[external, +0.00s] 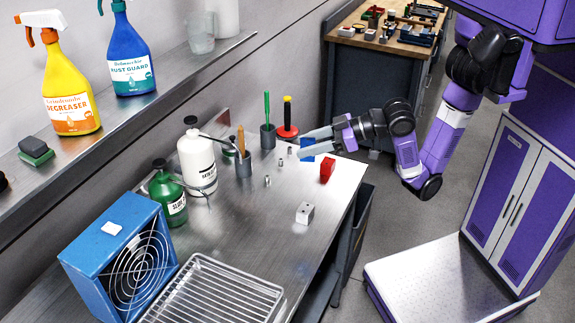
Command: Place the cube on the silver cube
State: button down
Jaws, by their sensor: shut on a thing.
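The silver cube (305,212) sits on the metal bench top near its right edge, with clear bench around it. My gripper (304,145) reaches in from the right over the far part of the bench. Its long grey fingers point left and are shut on a blue block (308,157), partly hidden by the near finger. I cannot tell how far the blue block is above the bench. A red block (327,169) stands on the bench just below the gripper in the picture, between it and the silver cube.
Several small metal parts (267,181) stand left of the blocks. Holders with a green tool (267,108) and brushes, a white bottle (197,158) and a green bottle (168,195) line the wall side. A blue fan box (120,255) and wire-rack tray (215,290) fill the near end.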

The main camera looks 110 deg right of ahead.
aim_at(306, 208)
notch_tip(306, 208, down, 19)
jog(key=shift+r+b, duration=0.1)
jog(key=shift+b, duration=0.7)
jog(key=shift+f, duration=0.2)
jog(key=c, duration=0.7)
grip_release()
jog(key=shift+r, duration=0.2)
jog(key=v, duration=1.2)
